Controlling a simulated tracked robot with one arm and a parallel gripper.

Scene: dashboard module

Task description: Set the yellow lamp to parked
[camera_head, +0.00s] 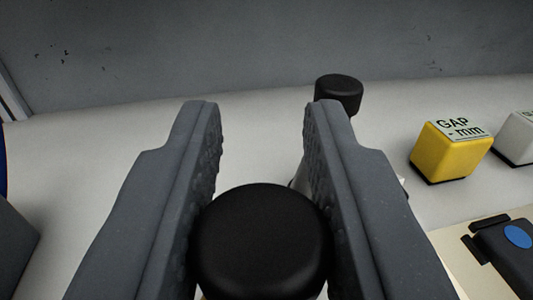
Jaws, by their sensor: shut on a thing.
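My gripper (264,112) reaches in from the bottom, with a grey finger on each side. It is shut on a round black knob (262,240) at the bottom middle, whose sides touch both inner pads. What is under this knob is mostly hidden. A second black knob (339,92) stands behind the right finger, which hides most of its lower part. No lit yellow lamp can be made out. The only yellow thing is a cube (450,152) at right, its top label reading "GAP - mm".
A white cube (520,140) stands at the right edge. Below it, a dark device with a blue oval (517,237) sits on a cream plate (452,247). A dark block (14,240) is at lower left. A grey wall (250,45) closes the back. The pale panel's left middle is clear.

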